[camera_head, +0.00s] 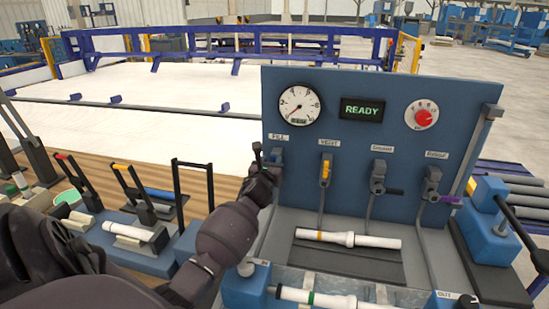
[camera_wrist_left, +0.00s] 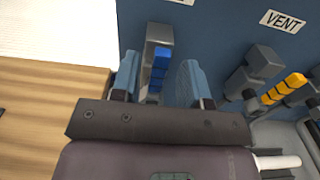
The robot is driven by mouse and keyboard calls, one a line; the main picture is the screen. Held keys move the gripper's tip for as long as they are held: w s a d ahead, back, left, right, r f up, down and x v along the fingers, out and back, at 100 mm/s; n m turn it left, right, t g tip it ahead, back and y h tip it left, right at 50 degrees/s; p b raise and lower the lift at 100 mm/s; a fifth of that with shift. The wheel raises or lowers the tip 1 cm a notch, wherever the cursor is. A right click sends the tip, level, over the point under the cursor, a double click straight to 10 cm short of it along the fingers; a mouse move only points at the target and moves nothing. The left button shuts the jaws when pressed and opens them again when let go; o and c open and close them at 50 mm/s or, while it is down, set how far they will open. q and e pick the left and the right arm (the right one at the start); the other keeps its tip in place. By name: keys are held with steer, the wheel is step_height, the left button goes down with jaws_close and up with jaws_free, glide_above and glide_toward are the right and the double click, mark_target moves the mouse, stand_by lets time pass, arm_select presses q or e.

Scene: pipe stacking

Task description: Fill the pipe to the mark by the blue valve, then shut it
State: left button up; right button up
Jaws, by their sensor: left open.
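The blue valve (camera_wrist_left: 160,66) is under the FILL label on the upright blue panel (camera_head: 340,150). In the wrist view its blue handle lies between the two fingers of my left gripper (camera_wrist_left: 158,72), which is open with a gap visible at each side. In the head view my left gripper (camera_head: 265,162) largely hides this valve. A white pipe with an orange band (camera_head: 347,238) lies in the bay below the panel. Another white pipe with a green band (camera_head: 325,298) lies at the front edge. The gauge (camera_head: 299,104) has a dark needle, and the display (camera_head: 362,109) reads READY. My right gripper is out of view.
A yellow-handled VENT valve (camera_head: 325,172) is close right of the blue one, then a black-handled (camera_head: 380,180) and a purple-handled valve (camera_head: 433,188). A red knob (camera_head: 424,117) sits at upper right. Clamps with upright levers (camera_head: 135,190) crowd the wooden bench at left.

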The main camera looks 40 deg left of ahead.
mark_target(273, 160)
arm_select(q)
steer(key=shift+x, duration=2)
steer(key=shift+c, duration=0.3)
jaws_close()
